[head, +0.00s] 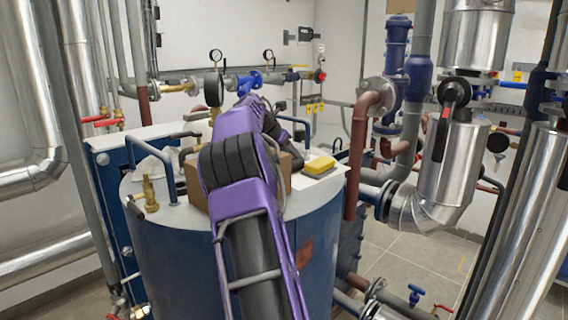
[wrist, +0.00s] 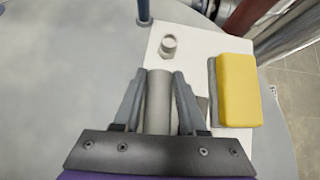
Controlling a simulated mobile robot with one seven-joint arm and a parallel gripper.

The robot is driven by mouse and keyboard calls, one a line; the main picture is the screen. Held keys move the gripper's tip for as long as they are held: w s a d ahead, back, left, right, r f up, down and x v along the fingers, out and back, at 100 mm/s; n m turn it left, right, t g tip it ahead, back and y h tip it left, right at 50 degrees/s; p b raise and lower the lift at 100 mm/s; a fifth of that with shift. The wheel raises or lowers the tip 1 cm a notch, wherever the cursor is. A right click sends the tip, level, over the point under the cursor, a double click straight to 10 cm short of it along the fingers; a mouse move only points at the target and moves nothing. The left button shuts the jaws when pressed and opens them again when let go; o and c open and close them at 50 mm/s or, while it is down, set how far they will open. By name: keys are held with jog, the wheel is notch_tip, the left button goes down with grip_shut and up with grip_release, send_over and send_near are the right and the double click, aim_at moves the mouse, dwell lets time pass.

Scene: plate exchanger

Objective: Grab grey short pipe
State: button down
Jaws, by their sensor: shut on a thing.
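The grey short pipe (wrist: 158,100) is a plain cylinder between the two fingers of my gripper (wrist: 160,74) in the wrist view. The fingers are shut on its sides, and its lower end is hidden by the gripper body. It is over or on a white sheet (wrist: 190,75); I cannot tell whether it touches the sheet. In the head view my purple arm hides the gripper and the pipe.
A small metal fitting (wrist: 168,46) stands just beyond the pipe. A yellow sponge-like block (wrist: 239,90) lies to the right. In the head view, a cardboard box (head: 195,185) and a brass valve (head: 150,195) are on the blue tank (head: 170,260).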

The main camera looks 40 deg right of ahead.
notch_tip(320, 180, up, 8)
jog(key=shift+f, duration=0.2)
jog(key=shift+w+d+r, duration=0.1)
jog(key=shift+w+r, duration=0.05)
jog(key=shift+r, duration=0.95)
jog(key=shift+r, duration=0.1)
